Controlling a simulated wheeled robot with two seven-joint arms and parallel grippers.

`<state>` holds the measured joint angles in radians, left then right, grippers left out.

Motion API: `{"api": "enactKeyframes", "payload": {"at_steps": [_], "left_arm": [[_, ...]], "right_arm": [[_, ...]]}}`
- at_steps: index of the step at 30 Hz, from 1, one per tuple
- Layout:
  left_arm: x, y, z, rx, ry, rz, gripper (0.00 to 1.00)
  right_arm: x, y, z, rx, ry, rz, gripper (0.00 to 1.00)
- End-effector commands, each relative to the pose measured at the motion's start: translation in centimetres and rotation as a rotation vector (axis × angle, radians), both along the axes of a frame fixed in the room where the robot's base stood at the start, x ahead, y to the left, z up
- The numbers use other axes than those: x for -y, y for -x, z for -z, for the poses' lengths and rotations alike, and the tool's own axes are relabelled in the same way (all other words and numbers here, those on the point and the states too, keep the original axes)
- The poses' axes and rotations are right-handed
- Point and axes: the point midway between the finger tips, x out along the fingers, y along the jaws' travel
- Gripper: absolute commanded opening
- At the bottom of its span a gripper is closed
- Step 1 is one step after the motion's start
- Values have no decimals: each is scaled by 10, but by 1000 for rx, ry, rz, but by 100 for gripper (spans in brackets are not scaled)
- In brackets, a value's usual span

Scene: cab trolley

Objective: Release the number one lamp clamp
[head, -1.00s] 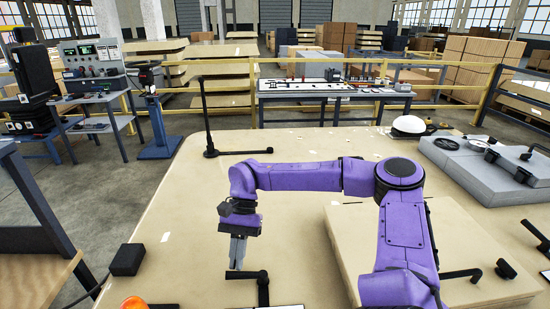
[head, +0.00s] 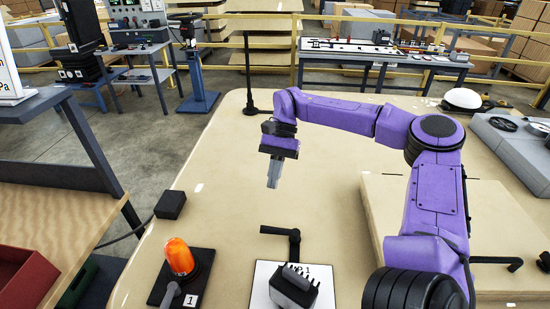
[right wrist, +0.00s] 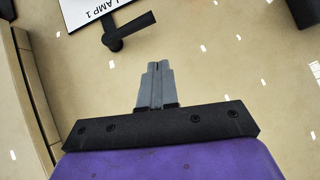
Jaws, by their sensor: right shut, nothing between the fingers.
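The number one lamp clamp shows at the bottom of the head view. Its black bent lever (head: 285,233) points left, above a white plate (head: 258,296) and a dark ribbed block (head: 294,287). In the right wrist view, the lever (right wrist: 127,31) crosses the edge of the plate (right wrist: 92,14) marked LAMP 1. My right gripper (head: 273,184) points down beyond the lever, apart from it. Its grey fingers (right wrist: 157,68) are together and empty. An orange lamp (head: 180,256) stands on a black base with a "1" tag, left of the clamp. My left gripper is out of view.
A raised tan board (head: 376,205) lies under my right arm, with another black lever (head: 497,262) on it. A thin black post (head: 249,80) stands at the far table edge. A small black box (head: 170,204) sits at the left edge. Bare table surrounds the gripper.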

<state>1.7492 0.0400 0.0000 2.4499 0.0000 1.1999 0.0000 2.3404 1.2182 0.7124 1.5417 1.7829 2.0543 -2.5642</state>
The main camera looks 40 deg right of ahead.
Motion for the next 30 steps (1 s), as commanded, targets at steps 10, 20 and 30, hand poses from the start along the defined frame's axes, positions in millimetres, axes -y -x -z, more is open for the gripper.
{"api": "enactKeyframes", "payload": {"at_steps": [10,20,30], "left_arm": [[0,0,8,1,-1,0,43],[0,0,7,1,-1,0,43],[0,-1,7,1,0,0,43]], "right_arm": [[21,-18,-34,1,0,2,0],[21,-19,-35,0,-1,-1,0],[21,-18,-35,0,-1,1,0]]}}
